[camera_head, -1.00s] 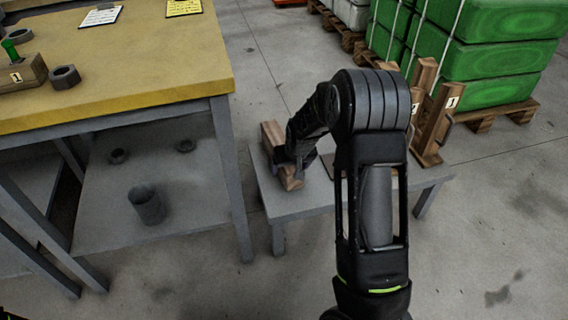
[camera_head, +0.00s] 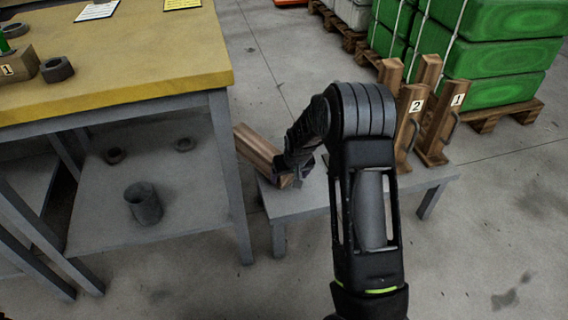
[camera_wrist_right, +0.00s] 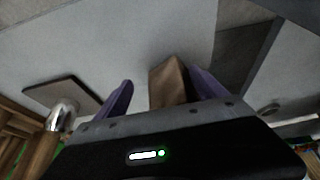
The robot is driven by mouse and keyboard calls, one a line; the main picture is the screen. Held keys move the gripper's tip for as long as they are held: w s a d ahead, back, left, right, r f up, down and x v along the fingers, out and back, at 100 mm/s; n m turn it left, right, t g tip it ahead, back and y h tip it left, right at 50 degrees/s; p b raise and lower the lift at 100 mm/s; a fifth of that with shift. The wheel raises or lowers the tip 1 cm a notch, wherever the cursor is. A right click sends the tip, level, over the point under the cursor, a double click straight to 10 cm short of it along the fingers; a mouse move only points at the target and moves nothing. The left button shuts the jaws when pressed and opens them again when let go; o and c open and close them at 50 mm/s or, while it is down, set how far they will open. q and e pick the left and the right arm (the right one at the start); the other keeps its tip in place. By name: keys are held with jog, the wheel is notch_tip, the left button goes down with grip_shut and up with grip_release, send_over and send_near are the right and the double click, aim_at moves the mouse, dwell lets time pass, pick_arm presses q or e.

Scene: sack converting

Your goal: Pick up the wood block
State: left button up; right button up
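The wood block (camera_head: 257,149) is a long brown bar at the left end of the low grey table (camera_head: 305,205) in the head view. It slants up and left, its far end in front of the shelf table's leg. I cannot tell whether it still touches the table. In the right wrist view the block (camera_wrist_right: 168,82) lies between the purple fingers (camera_wrist_right: 160,90), close against the right one; the contact on the left is unclear. My left gripper is not in view.
Numbered wooden stands (camera_head: 408,120) with handles are on the low table to the right of my arm. A yellow-topped workbench (camera_head: 150,60) with a lower shelf holding a grey cup (camera_head: 143,204) stands at left. Green sacks on pallets (camera_head: 500,75) are behind.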

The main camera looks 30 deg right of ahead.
jog(key=shift+r, duration=0.1)
jog(key=shift+c, duration=0.3)
jog(key=shift+d, duration=0.15)
jog(key=c, duration=1.7)
jog(key=shift+w+r, duration=0.1)
jog(key=shift+r, duration=0.05)
